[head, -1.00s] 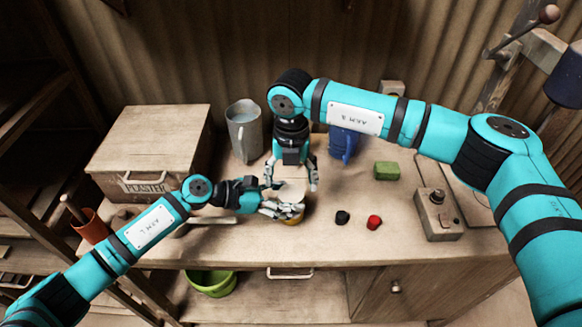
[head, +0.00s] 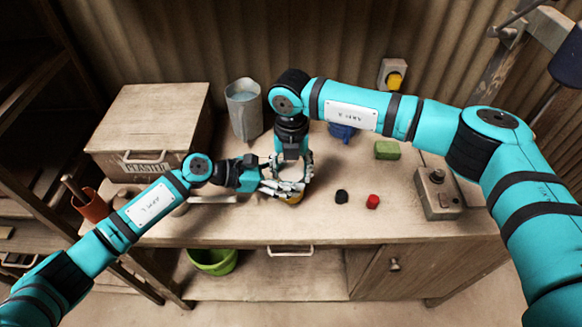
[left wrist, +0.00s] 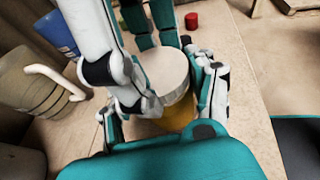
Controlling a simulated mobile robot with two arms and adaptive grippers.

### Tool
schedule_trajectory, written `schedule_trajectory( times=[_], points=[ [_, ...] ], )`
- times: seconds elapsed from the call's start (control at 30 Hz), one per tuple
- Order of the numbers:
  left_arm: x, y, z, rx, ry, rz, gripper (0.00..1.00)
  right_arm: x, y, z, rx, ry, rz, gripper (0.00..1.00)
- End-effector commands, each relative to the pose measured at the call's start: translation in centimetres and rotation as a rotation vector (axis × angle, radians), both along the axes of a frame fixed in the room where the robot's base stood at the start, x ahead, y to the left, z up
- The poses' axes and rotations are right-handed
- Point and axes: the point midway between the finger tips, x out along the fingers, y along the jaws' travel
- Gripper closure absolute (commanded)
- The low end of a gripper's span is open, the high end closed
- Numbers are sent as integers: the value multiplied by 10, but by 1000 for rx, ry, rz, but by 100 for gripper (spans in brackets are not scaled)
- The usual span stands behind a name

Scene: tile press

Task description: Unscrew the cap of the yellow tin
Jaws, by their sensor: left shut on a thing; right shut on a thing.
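The yellow tin (head: 295,199) stands near the front edge of the bench, mostly hidden by fingers in the head view. The left wrist view shows its yellow body (left wrist: 180,114) below a wide pale cap (left wrist: 163,72). My left gripper (head: 286,190) comes from the left and is shut around the tin's body. My right gripper (head: 291,168) points down from above and is shut on the cap. The fingers of both grippers are crowded together there. The tin looks upright. Whether the cap has turned cannot be told.
A black knob-like piece (head: 341,196) and a red one (head: 373,201) lie right of the tin. A green block (head: 387,150), a control box (head: 437,193), a grey jug (head: 243,108) and a blue jug (head: 343,132) stand around. A plaster box (head: 150,125) fills the left.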

Motion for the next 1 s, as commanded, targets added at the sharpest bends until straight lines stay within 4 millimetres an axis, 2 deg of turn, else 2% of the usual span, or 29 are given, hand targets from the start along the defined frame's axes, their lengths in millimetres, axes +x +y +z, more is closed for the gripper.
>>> schedule_trajectory(
  times=[0.03,0.13,0.23,0.5,0.6,0.9,0.93,1.0],
  points=[
    [0,0,0,0,0,1,100,0,0,0,0,0,0,71],
    [0,0,0,0,0,1,100,0,0,0,0,0,0,83],
    [0,0,0,0,0,1,100,0,0,0,-1,0,36,83],
    [0,0,0,1,-1,0,100,0,0,1,-3,-1,475,83],
    [0,0,0,1,-1,0,100,0,0,1,-4,-2,568,83],
    [0,0,0,1,-1,0,100,0,0,1,-4,-2,590,83],
    [0,0,0,1,-1,0,100,0,-1,1,-4,-2,590,42],
    [0,0,0,1,-1,0,100,0,-1,1,-5,-2,589,33]
  ],
)
